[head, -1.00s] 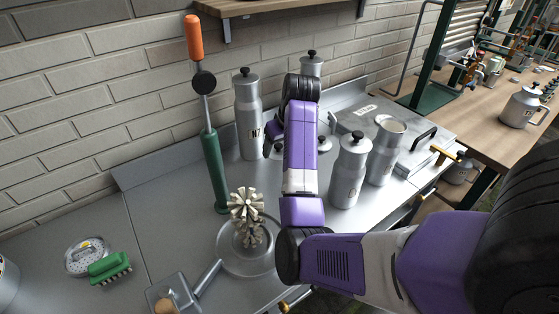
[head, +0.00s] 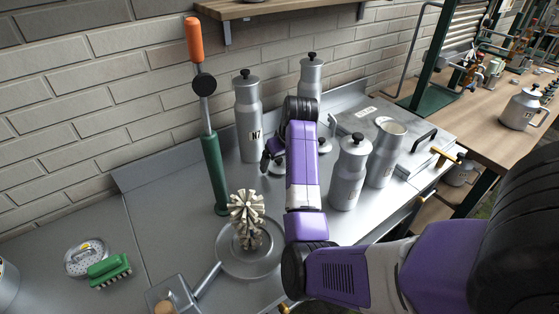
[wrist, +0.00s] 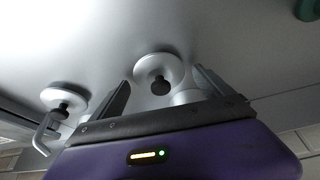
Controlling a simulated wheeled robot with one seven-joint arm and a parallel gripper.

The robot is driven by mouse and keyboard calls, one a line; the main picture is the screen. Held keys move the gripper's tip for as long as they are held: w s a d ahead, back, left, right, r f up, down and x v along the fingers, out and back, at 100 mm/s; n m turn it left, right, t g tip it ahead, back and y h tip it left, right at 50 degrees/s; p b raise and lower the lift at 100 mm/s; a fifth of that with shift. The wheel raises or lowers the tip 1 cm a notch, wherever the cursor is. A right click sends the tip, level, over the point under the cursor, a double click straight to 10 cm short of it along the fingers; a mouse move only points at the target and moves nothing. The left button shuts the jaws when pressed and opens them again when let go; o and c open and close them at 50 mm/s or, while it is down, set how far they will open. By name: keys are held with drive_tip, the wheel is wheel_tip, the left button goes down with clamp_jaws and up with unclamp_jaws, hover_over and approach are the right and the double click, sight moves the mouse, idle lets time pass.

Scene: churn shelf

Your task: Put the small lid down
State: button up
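Two loose round metal lids with black knobs lie on the steel counter. One lid (head: 277,168) is beside my gripper (head: 268,160); in the wrist view this lid (wrist: 150,66) appears between the two fingers. The other lid (head: 324,147) lies farther right, near the metal box; it also shows at the left of the wrist view (wrist: 58,95). I cannot tell for certain which lid is the small one. In the wrist view my gripper (wrist: 160,90) has its fingers spread wide, with no visible contact on the lid. My arm partly blocks the counter in the head view.
Lidded metal bottles stand behind (head: 248,120) and to the right (head: 348,172), next to an open can (head: 384,155). A green post with an orange handle (head: 213,160) stands left.

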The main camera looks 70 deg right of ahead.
drive_tip(key=p+v, duration=0.4)
drive_tip(key=v, duration=0.8)
drive_tip(key=shift+r, duration=0.2)
drive_tip(key=shift+w, duration=0.1)
idle(0.4)
